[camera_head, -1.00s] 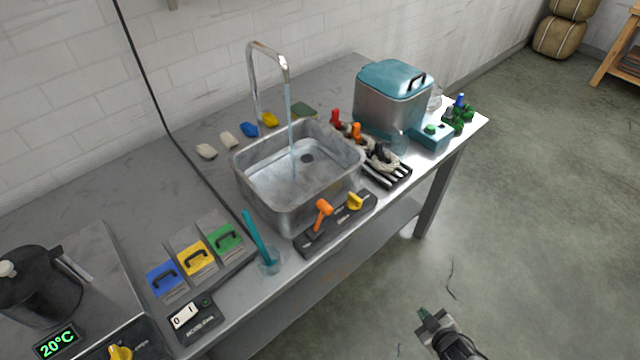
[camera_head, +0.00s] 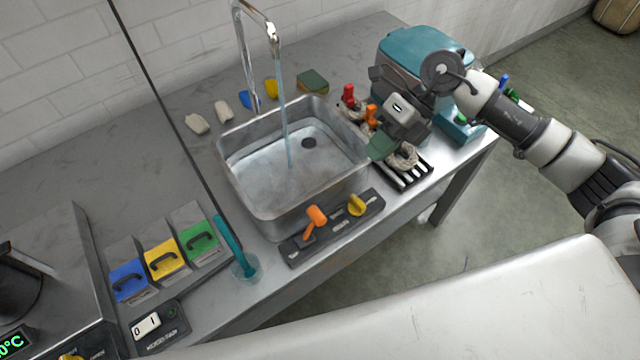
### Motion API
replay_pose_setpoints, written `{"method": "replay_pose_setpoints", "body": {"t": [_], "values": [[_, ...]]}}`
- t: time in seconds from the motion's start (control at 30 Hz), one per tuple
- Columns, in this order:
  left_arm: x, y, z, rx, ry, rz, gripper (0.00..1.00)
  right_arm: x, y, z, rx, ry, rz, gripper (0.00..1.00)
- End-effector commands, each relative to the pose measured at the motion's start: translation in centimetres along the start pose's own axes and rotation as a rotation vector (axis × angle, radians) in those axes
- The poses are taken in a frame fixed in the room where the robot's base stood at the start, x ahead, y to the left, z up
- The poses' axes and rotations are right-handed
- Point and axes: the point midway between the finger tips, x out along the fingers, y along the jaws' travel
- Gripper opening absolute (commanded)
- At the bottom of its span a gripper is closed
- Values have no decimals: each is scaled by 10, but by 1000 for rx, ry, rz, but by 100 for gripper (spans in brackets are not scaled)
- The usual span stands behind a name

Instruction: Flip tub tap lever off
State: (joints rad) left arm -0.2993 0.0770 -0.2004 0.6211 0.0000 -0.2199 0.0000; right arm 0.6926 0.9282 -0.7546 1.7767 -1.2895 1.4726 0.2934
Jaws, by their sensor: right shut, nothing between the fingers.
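The tub (camera_head: 262,205) is a grey metal basin on the bench. Its tall curved tap (camera_head: 272,38) runs, with a stream of water falling into the tub. In front of the tub a dark panel (camera_head: 292,253) carries an orange lever (camera_head: 315,217) and a yellow knob (camera_head: 357,205). The orange lever stands up, tilted. My left gripper is not in view.
Skeins (camera_head: 404,158) lie on a slotted rack (camera_head: 415,175) right of the tub. A teal-lidded box (camera_head: 412,45) stands behind my right arm. A glass with a teal stick (camera_head: 245,268) stands left of the panel. Blue, yellow and green handled blocks (camera_head: 163,258) sit at left.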

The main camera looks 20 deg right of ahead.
Motion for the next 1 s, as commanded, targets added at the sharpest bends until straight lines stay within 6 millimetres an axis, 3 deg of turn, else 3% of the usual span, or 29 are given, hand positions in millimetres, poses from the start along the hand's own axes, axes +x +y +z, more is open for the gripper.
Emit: {"method": "replay_pose_setpoints", "body": {"t": [0.37,0.53,0.67,1.0], "values": [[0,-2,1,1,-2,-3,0,-3,-1,-4,-11,16,-32,0],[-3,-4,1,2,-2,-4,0,5,0,-4,-10,17,-30,0],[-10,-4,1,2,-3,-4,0,24,1,-5,-10,18,-28,0],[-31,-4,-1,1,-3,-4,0,96,-1,-6,-10,18,-26,0]]}}
